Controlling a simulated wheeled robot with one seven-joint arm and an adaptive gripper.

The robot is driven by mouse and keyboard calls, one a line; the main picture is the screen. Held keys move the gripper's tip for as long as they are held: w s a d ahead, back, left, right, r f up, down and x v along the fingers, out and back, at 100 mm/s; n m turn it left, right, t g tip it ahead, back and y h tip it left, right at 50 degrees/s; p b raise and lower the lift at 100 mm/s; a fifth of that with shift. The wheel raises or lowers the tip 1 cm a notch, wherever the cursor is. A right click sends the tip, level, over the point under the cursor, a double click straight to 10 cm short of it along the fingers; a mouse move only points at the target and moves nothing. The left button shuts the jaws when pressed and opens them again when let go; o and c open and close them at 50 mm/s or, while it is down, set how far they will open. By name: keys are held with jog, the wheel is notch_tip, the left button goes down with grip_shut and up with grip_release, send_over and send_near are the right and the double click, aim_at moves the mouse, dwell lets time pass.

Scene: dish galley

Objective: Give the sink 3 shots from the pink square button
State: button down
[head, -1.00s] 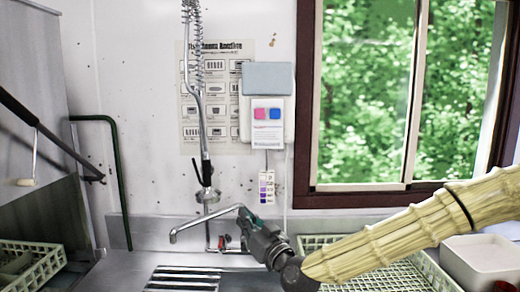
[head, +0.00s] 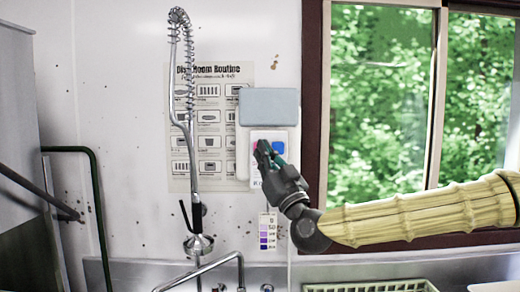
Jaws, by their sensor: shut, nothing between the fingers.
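A white dispenser box (head: 243,160) with a grey-blue top (head: 267,106) hangs on the wall left of the window. The blue square button (head: 279,148) shows on its front. The pink square button (head: 256,143) is mostly hidden behind my gripper, with only a sliver of pink in view. My gripper (head: 262,150) is shut and empty, its fingertips over the pink button's place. I cannot tell whether they touch it. The sink basin is below the picture; its tap (head: 205,268) shows at the bottom edge.
A spring-hose sprayer (head: 189,110) hangs left of the dispenser, in front of a wall poster (head: 208,170). A colour strip (head: 268,231) hangs below the dispenser. The window frame (head: 312,110) is close on the right. A pale rack (head: 372,286) lies at the bottom.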

jog(key=w+p, duration=0.1)
jog(key=w, duration=0.7)
jog(key=shift+w, duration=0.4)
jog(key=shift+w+f, duration=0.15)
dwell(1.3)
jog(key=shift+w+b, duration=0.25)
jog(key=shift+b, duration=0.15)
jog(key=shift+w+b, duration=0.35)
jog(key=shift+w, duration=0.45)
dwell(1.2)
jog(key=shift+s, duration=0.15)
jog(key=shift+s+b, duration=0.6)
jog(key=shift+s, duration=0.45)
jog(key=shift+b, duration=0.5)
